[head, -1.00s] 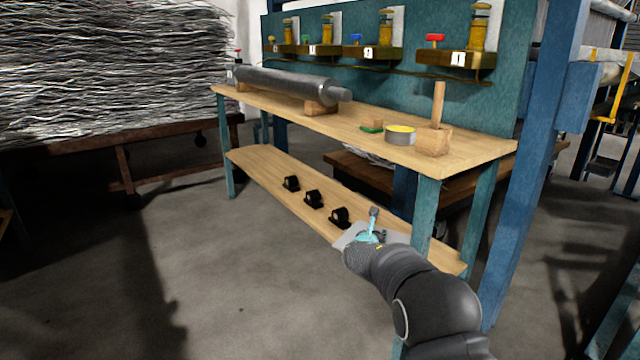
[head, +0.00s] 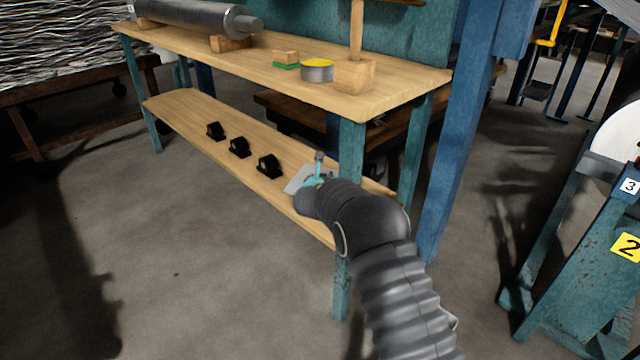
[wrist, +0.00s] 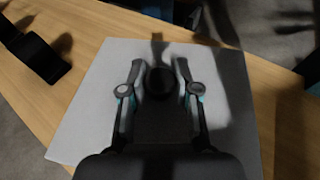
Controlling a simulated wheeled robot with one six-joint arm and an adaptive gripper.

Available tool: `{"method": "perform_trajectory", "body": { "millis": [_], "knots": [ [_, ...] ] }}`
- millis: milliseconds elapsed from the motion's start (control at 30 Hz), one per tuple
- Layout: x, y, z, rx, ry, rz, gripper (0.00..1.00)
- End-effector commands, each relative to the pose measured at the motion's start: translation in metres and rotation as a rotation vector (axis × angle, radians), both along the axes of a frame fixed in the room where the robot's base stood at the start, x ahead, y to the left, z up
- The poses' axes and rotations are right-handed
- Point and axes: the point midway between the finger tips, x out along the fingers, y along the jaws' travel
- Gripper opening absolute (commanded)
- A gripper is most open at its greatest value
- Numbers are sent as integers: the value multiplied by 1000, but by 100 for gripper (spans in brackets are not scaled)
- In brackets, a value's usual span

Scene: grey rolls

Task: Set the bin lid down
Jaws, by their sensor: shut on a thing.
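The bin lid (head: 299,180) is a flat pale grey square plate at the right part of the bench's lower shelf (head: 190,115). In the wrist view the lid (wrist: 90,120) fills the middle, with shelf wood showing around it. A dark round knob (wrist: 160,82) stands at its centre. My gripper (wrist: 160,68) has its two fingers on either side of the knob and is shut on it. In the head view my gripper (head: 318,182) is partly hidden by my dark arm. I cannot tell whether the lid touches the shelf or hangs just above it.
Three black bearing blocks (head: 239,147) stand on the shelf left of the lid. A teal bench leg (head: 349,165) is close to my arm. The bench top (head: 400,90) carries a wooden block with an upright handle (head: 355,76), a yellow-topped tin (head: 317,70) and a steel roller (head: 190,14).

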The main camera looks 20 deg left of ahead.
Motion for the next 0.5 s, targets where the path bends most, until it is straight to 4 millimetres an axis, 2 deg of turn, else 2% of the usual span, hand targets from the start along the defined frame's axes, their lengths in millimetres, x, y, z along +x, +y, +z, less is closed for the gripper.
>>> {"method": "perform_trajectory", "body": {
  "millis": [300,500],
  "knots": [
    [1,-1,-35,-1,-1,-1,0],
    [1,-1,-35,0,-2,-2,0]
  ]
}}
